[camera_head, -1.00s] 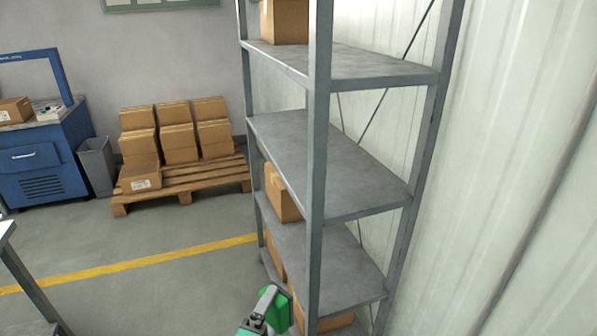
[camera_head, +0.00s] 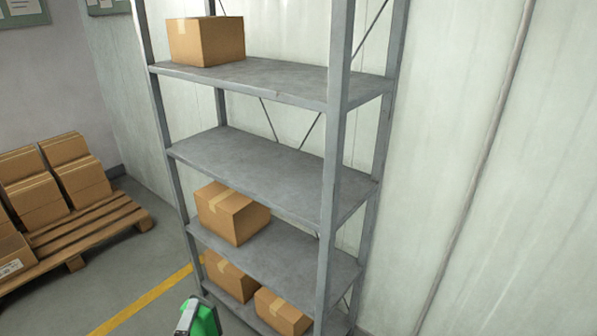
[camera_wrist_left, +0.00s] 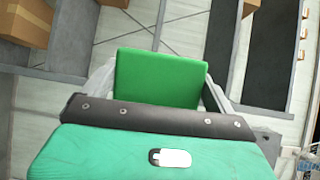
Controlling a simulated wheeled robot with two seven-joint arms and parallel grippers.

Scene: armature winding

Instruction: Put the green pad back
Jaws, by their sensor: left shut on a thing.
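The green pad (camera_wrist_left: 160,78) is a flat green block between the fingers of my left gripper (camera_wrist_left: 160,95) in the left wrist view. The gripper is shut on it. In the head view the green pad (camera_head: 207,321) and my left gripper (camera_head: 187,316) show at the bottom edge, in front of the grey shelf rack's lower left side and apart from its upper shelves. The rest of the left arm is cut off by the frame. My right gripper is in neither view.
The grey shelf rack (camera_head: 336,160) stands ahead. A carton (camera_head: 205,41) sits on an upper shelf, another (camera_head: 232,213) lower down, and more near the bottom. One middle shelf (camera_head: 250,165) is empty. A pallet (camera_head: 90,232) with cartons stands at left beyond a yellow floor line (camera_head: 145,302).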

